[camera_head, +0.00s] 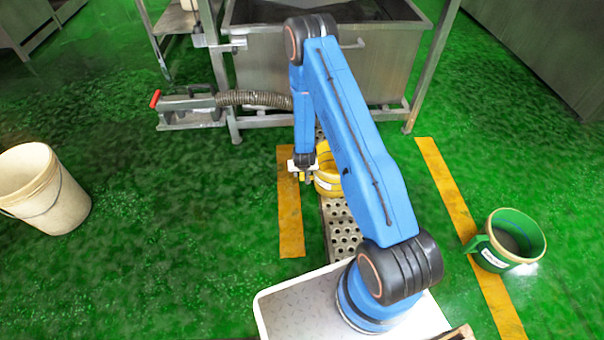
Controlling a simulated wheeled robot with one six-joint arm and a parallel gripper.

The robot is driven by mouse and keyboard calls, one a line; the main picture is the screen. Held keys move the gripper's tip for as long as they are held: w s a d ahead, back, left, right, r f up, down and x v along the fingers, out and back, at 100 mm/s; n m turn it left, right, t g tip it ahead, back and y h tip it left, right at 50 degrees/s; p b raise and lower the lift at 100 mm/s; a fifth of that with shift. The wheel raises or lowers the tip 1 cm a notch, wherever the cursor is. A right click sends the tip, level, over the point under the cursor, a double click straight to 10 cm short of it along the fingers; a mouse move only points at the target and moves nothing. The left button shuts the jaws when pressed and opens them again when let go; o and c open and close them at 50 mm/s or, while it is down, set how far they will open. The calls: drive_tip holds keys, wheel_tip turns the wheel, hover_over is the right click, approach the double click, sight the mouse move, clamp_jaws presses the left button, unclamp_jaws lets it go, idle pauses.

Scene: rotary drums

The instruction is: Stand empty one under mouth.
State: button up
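A yellow container (328,184) with a pale label stands on the perforated metal strip, partly hidden behind my arm. My gripper (304,178) is at its left side, close to or touching it; whether the fingers are closed on it cannot be told. A green jug (488,252) with a handle and label stands upright on the floor at the right. Its inside looks grey towards the bottom; whether that is contents is unclear. The inside of the yellow container is mostly hidden. No outlet mouth can be clearly made out; my arm covers part of the steel tank's (262,68) front.
A cream bucket (62,205) stands at the left. A corrugated hose (252,98) and a red-handled metal fitting (190,105) lie by the tank frame. Yellow floor stripes (290,215) flank the perforated strip (340,228). Green floor is clear between bucket and strip.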

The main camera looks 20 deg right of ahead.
drive_tip(key=shift+r, duration=0.15)
drive_tip(key=s+a+r+n+y, duration=0.15)
drive_tip(key=s+r, duration=0.25)
drive_tip(key=r, duration=1.2)
drive_tip(key=s+a+r, duration=0.2)
drive_tip(key=s+r, duration=0.3)
drive_tip(key=r, duration=1)
drive_tip(key=s+a+r, duration=0.1)
drive_tip(key=s+r, duration=0.3)
drive_tip(key=r, duration=1.2)
drive_tip(key=s+r, duration=0.5)
drive_tip(key=s, duration=0.5)
drive_tip(key=s+d+r+n, duration=0.1)
drive_tip(key=s+r, duration=0.5)
drive_tip(key=s, duration=0.4)
drive_tip(key=s+r, duration=0.5)
drive_tip(key=s, duration=0.5)
drive_tip(key=shift+d+r+n+t, duration=0.3)
drive_tip(key=shift+r+n, duration=0.05)
